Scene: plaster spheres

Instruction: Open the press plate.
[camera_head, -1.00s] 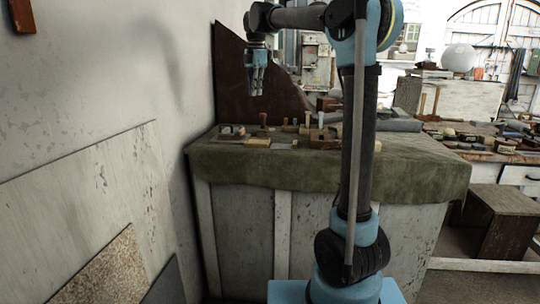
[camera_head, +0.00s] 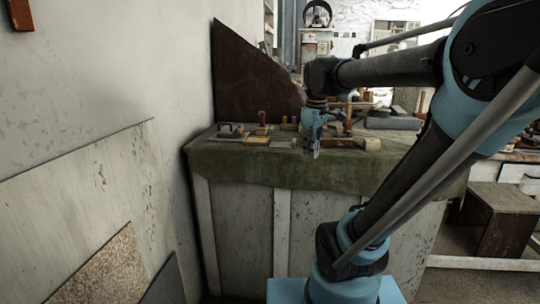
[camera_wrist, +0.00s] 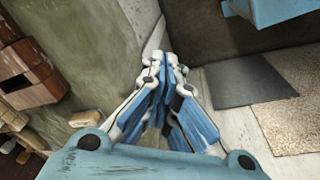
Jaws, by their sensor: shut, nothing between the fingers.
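No thing in these frames can be told for certain as the press plate. A flat piece with a dark handle (camera_head: 228,130) lies at the left end of the cloth-covered bench, and it may be the plate, but it is too small to tell. My gripper (camera_head: 313,155) hangs pointing down at the bench's front edge, right of that piece and apart from it. In the wrist view my gripper (camera_wrist: 172,62) has its blue fingers together at the tips, with nothing between them.
The green cloth (camera_head: 370,170) covers the bench. A wooden-handled tool (camera_head: 262,122), a yellow block (camera_head: 256,140) and a pale cylinder (camera_head: 372,144) lie on it. Wooden blocks (camera_wrist: 30,75) show at left in the wrist view. A wall (camera_head: 100,90) bounds the left; boards (camera_head: 108,268) lean there.

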